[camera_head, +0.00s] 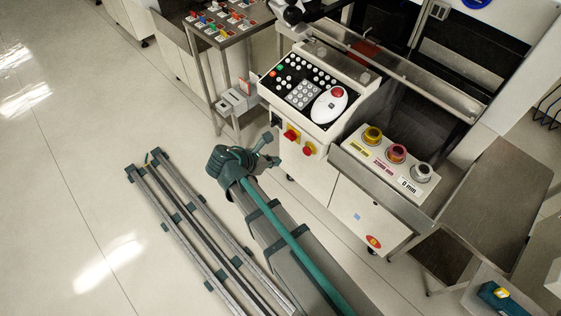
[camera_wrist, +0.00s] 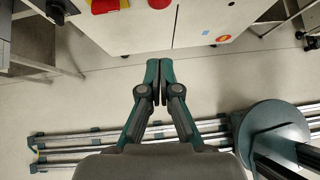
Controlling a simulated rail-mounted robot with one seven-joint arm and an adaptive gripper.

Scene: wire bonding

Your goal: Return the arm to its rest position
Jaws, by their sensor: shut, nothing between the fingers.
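My gripper (camera_wrist: 153,72) shows in the wrist view with its two teal and dark fingers together and nothing between them. It is above the pale floor, in front of the white machine cabinet and apart from it. In the head view my arm (camera_head: 232,160) is folded, to the left of the console (camera_head: 318,88) and above the floor near the rails.
The floor rails (camera_head: 185,225) run below my arm. The console front carries red knobs (camera_head: 308,149). A box with three coloured buttons (camera_head: 391,158) stands right of it. A table with small parts (camera_head: 228,22) is at the top. Open floor (camera_head: 70,190) lies to the left.

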